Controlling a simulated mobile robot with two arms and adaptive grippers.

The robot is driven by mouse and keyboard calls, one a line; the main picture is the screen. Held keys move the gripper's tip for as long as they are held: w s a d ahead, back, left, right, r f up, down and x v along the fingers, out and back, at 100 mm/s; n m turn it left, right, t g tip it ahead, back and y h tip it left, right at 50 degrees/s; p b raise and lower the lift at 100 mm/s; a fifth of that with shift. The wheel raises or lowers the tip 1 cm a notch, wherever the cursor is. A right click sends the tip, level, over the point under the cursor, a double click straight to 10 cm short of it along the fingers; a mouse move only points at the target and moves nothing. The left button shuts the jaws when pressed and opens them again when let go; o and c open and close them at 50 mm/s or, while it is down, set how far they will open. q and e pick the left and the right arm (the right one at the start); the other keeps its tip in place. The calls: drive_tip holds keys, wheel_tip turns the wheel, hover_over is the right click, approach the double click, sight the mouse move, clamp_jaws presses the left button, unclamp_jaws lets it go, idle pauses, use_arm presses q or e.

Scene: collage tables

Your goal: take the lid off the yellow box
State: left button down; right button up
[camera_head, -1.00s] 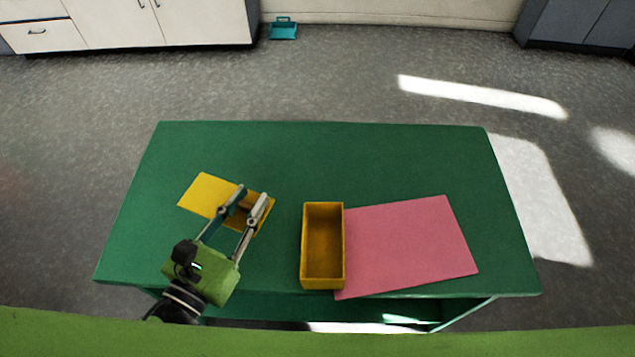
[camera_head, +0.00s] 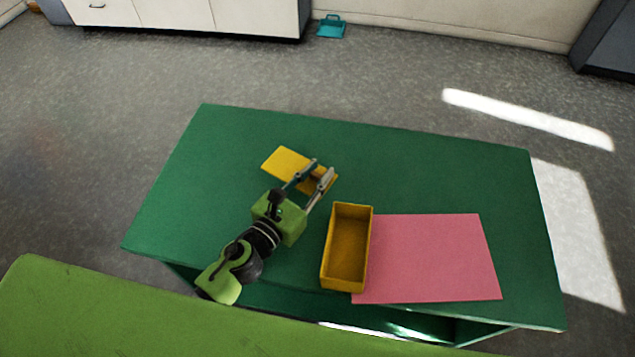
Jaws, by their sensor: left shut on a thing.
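The yellow box (camera_head: 347,283) stands upright on the green table (camera_head: 200,200), right of my left gripper. Its top is open and its inside looks empty. The flat yellow lid (camera_head: 285,162) is apart from the box, to its upper left. My left gripper (camera_head: 321,170) is shut on the lid, with its fingers over the lid's right part, and they partly hide it. Whether the lid touches the table or is held just above it, I cannot tell. My right gripper is not in view.
A flat pink sheet (camera_head: 435,258) lies on the table right of the box, reaching its side. The table's back and left areas are clear. A teal dustpan-like thing (camera_head: 331,27) is on the floor by the white cabinets (camera_head: 250,18).

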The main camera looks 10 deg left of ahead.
use_arm(q)
drive_tip(key=f, duration=0.1)
drive_tip(key=f+b, duration=0.1)
drive_tip(key=f, duration=0.1)
drive_tip(key=shift+w+f, duration=0.2)
drive_tip(key=shift+f, duration=0.05)
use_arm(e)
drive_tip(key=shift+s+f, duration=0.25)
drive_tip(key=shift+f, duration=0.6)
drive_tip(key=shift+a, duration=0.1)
use_arm(q)
drive_tip(key=shift+s+f+b, duration=0.1)
drive_tip(key=shift+f+b, duration=0.5)
drive_tip(key=shift+b, duration=0.25)
drive_tip(key=c, duration=2.1)
unclamp_jaws()
drive_tip(key=o, duration=0.3)
drive_tip(key=shift+f, duration=0.1)
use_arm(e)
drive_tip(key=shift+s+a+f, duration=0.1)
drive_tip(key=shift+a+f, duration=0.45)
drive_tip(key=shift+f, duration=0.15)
use_arm(q)
drive_tip(key=shift+o, duration=0.2)
